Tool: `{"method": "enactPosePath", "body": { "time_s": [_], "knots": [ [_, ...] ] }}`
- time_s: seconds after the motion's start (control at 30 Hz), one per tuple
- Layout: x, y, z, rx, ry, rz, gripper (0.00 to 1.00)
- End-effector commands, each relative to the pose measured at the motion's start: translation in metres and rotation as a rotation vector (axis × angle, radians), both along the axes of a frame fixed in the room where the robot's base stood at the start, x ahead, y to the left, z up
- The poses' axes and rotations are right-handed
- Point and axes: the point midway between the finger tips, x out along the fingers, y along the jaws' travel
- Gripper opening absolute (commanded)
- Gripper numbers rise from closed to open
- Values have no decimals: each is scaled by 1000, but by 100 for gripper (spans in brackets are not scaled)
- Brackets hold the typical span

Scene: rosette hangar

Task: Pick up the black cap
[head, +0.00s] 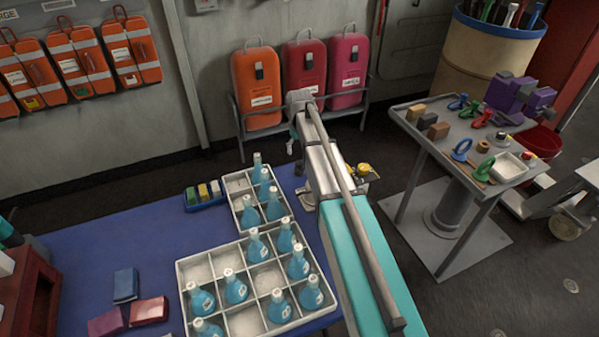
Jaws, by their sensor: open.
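I cannot pick out a black cap with certainty. A small dark item (501,136) lies among the tools on the grey stand at the right, too small to identify. My arm reaches from the bottom right toward the back wall, over the right side of the blue table. The fingers of my gripper cannot be made out; the arm itself seems to hide them. A small yellow and grey shape shows just right of the arm, and I cannot tell what it is.
White divided crates (181,268) with blue flasks stand on the blue table (85,250). A grey stand (415,137) at the right holds coloured tools, blocks and a purple vise (510,95). Orange and red cases (305,75) stand by the wall. Floor is clear between table and stand.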

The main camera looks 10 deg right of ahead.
Motion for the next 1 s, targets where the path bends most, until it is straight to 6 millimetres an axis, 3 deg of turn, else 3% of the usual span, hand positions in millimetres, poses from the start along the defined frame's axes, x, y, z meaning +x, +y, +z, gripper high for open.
{"method": "enactPosePath", "body": {
  "time_s": [0.2,0.73,1.0],
  "knots": [
    [0,0,-16,0,0,-1,84],
    [0,-1,-18,0,0,-2,84],
    [0,-2,-31,0,0,-2,84]
  ]
}}
